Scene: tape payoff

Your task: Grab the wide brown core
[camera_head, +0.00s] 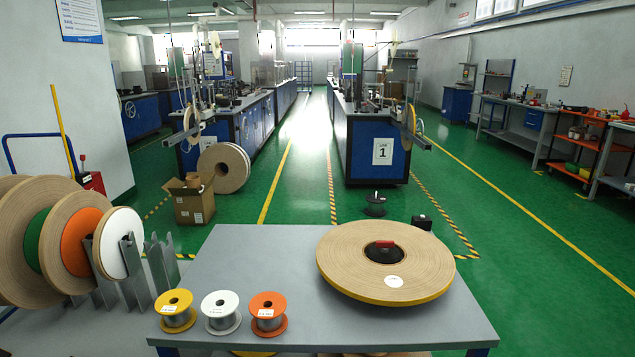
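A wide brown roll (341,266) lies on the right half of the grey table (255,262). It has a yellow lower edge, a white round label on top and a dark centre with a red part (384,250). More wide brown rolls stand upright in a rack at the left: one has an orange centre (80,237), one a green centre and one a white face (121,243). Neither of my grippers shows in this view, and nothing touches the roll on the table.
Three small spools stand along the table's front left edge: yellow (175,309), white (220,312) and orange (268,313). The table's back left is clear. An open cardboard box (193,201) and a black spool (374,205) stand on the green floor behind.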

